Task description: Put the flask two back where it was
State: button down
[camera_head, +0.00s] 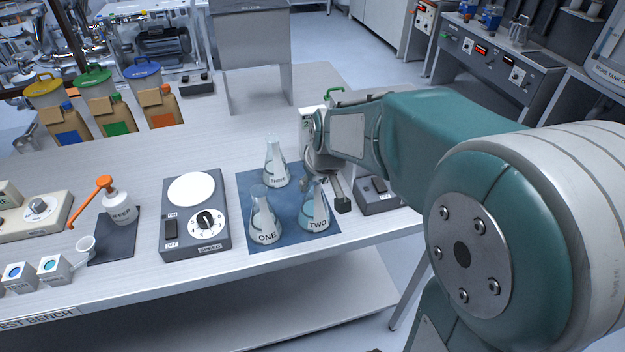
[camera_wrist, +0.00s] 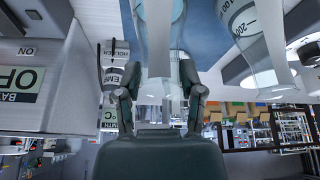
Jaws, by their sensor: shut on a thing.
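Flask two (camera_head: 314,215), a clear conical flask labelled TWO with pale blue liquid, is upright at the right of the blue mat (camera_head: 285,238). Its base appears to be at the mat; I cannot tell if there is a small gap. My gripper (camera_head: 327,184) is shut on its upper part, coming from the right. In the wrist view the clear glass of flask two (camera_wrist: 158,35) runs between the two fingers of my gripper (camera_wrist: 158,78). Flask one (camera_head: 264,220) stands to its left and flask three (camera_head: 275,162) behind, both on the mat.
A grey stirrer with a white round plate (camera_head: 191,189) stands left of the mat. A grey switch box (camera_head: 380,194) sits close at the right. A graduated flask (camera_wrist: 250,30) is beside the held one in the wrist view. The bench behind the mat has bare room.

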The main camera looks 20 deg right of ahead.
jog(key=shift+d, duration=0.5)
jog(key=shift+c, duration=1.9)
grip_release()
jog(key=shift+a+f, duration=0.1)
jog(key=shift+o, duration=0.9)
jog(key=shift+a, duration=0.45)
jog(key=shift+d, duration=0.25)
jog(key=shift+s+d+r, duration=0.1)
jog(key=shift+r, duration=0.4)
jog(key=a+v, duration=0.1)
jog(key=v, duration=1)
jog(key=s+f+m+t, duration=0.1)
jog(key=s+f+m, duration=0.1)
jog(key=s, duration=1.4)
jog(key=shift+s+f+h, duration=0.25)
jog(key=shift+f+h, duration=0.15)
jog(key=shift+f, duration=0.25)
